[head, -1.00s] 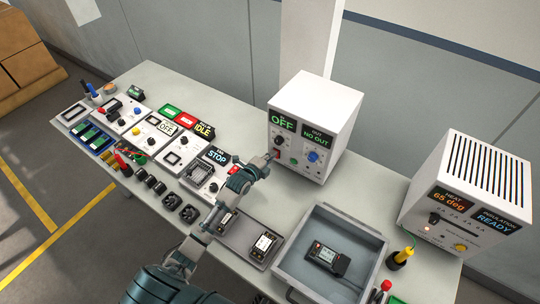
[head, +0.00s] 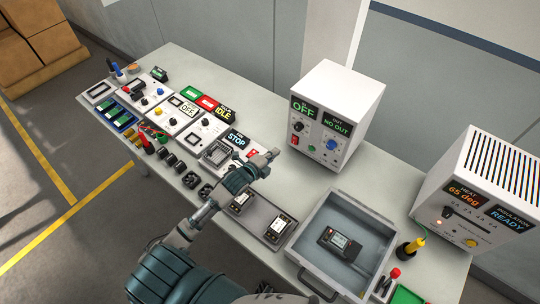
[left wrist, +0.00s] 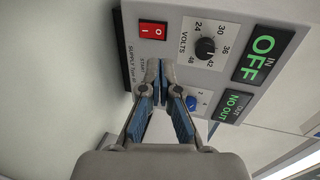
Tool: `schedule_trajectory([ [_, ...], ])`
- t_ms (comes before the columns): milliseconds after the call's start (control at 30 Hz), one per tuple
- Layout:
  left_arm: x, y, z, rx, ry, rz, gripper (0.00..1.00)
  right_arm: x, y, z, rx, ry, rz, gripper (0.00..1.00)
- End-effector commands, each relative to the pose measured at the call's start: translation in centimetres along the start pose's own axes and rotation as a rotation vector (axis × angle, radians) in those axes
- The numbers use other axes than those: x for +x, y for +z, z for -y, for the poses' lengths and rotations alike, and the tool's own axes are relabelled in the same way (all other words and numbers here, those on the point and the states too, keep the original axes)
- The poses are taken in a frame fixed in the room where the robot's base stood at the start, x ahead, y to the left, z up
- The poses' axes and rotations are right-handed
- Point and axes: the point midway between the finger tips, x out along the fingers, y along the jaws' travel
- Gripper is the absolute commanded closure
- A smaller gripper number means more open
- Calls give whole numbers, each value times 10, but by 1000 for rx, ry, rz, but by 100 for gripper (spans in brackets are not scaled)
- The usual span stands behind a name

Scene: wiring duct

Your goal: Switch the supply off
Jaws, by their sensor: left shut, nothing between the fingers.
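The supply (head: 338,110) is a white box at the back of the bench. Its displays read "OFF" (head: 303,106) and "NO OUT" (head: 337,124). Its red rocker switch (head: 295,140) shows clear of my gripper, and it also shows in the left wrist view (left wrist: 153,30). A volts knob (left wrist: 205,47) and a blue knob (left wrist: 191,103) are on the same face. My left gripper (head: 274,154) is shut and empty, in front of the supply and a little apart from the switch; its fingertips also show in the left wrist view (left wrist: 160,66). My right gripper is not in view.
An open grey tray (head: 373,233) holding a dark meter (head: 338,243) is at the front right. A second white box (head: 480,195) with "65 deg" and "READY" displays stands at the right. Small panels and connectors crowd the left of the bench.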

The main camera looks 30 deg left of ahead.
Motion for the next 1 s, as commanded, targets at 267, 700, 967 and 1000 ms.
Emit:
schedule_trajectory([
  [267, -20, 2, 3, -1, 1, -1, 100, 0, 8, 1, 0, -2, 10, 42],
  [700, -20, 1, 3, -2, 1, 0, 100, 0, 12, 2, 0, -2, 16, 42],
  [967, -27, 1, 29, -1, -3, 0, 100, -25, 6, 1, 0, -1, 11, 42],
  [1000, -29, 1, 36, -1, -3, 0, 100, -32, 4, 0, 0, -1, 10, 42],
])
